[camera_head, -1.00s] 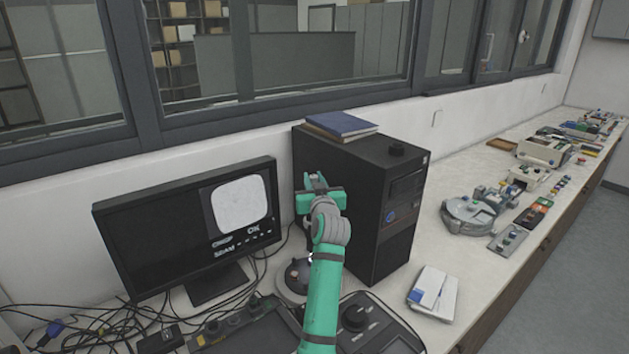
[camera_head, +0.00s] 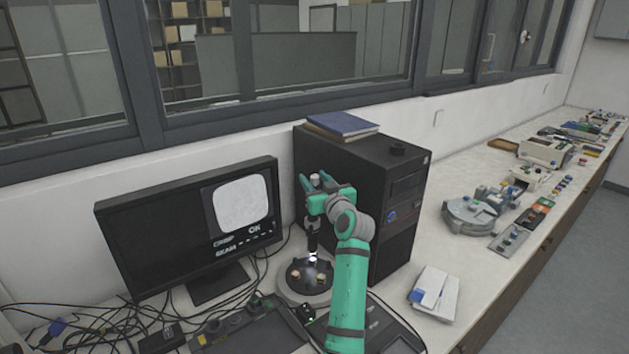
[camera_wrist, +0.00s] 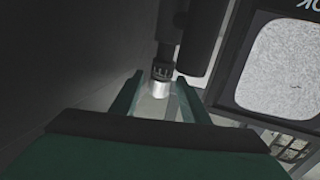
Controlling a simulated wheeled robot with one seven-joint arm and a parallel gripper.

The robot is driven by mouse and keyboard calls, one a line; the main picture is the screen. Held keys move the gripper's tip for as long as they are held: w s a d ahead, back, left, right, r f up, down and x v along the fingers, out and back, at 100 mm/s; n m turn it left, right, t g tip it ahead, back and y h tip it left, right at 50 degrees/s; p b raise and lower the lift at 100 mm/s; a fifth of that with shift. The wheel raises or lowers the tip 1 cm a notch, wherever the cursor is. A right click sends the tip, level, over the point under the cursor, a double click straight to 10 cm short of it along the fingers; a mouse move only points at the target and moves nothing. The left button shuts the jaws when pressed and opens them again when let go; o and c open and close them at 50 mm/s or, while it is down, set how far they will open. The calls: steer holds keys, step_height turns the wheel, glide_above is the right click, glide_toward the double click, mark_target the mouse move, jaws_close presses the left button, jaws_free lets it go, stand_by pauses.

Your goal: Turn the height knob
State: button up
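A slim dark upright device (camera_head: 312,238) stands above a round dark dome base (camera_head: 308,274) beside the computer tower. Its upper end has a knurled dark ring and a silvery cap (camera_wrist: 161,88), likely the height knob, though no label shows. The cap also shows in the head view (camera_head: 315,180). My gripper (camera_head: 312,184) is at this upper end, with its two green fingers apart. In the wrist view, my gripper (camera_wrist: 162,82) has the knurled ring and cap between its fingers. Gaps show on both sides, and I cannot make out contact.
A monitor (camera_head: 190,225) stands left and a black computer tower (camera_head: 385,205) stands close behind and right of my gripper. Cables (camera_head: 95,325) and a control box (camera_head: 250,330) lie in front.

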steer(key=v, duration=1)
steer(key=shift+s+d, duration=0.15)
steer(key=shift+s, duration=0.2)
steer(key=shift+d, duration=0.1)
stand_by(0.3)
stand_by(1.0)
